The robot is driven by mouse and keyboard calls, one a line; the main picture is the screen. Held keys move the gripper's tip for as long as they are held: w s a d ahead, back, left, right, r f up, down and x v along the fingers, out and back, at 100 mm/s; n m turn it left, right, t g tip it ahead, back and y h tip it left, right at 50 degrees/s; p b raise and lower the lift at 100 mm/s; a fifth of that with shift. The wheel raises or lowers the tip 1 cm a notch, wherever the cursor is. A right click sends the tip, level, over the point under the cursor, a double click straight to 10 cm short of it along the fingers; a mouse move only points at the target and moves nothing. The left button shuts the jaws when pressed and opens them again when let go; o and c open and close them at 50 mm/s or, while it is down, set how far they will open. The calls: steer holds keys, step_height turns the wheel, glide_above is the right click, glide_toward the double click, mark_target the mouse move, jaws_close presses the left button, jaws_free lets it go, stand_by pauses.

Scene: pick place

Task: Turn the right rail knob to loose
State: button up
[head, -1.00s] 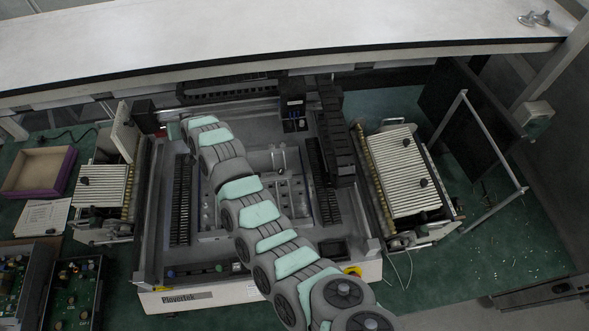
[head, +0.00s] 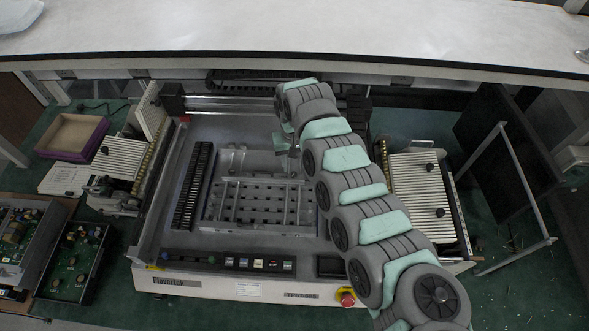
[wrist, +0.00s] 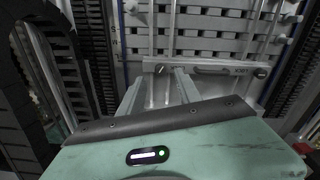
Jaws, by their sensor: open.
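The slotted grey plate with its metal rails (head: 262,203) lies in the middle of the machine bed. Small round knob-like fittings (wrist: 284,38) show at the upper right; I cannot tell which one is the right rail knob. My gripper (wrist: 160,92) is open and empty, its fingers pointing toward the bar, apart from the fittings. In the head view my gripper (head: 281,146) hangs beyond the plate's far edge, small and partly hidden by my arm.
A black cable chain (head: 194,185) runs left of the plate. Feeder racks (head: 121,158) (head: 418,190) flank the machine. A red stop button (head: 346,297) and a button row (head: 258,264) sit at the front. A white shelf (head: 300,35) overhangs the back.

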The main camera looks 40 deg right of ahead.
mark_target(294, 174)
steer(key=shift+f, duration=2.3)
jaws_close()
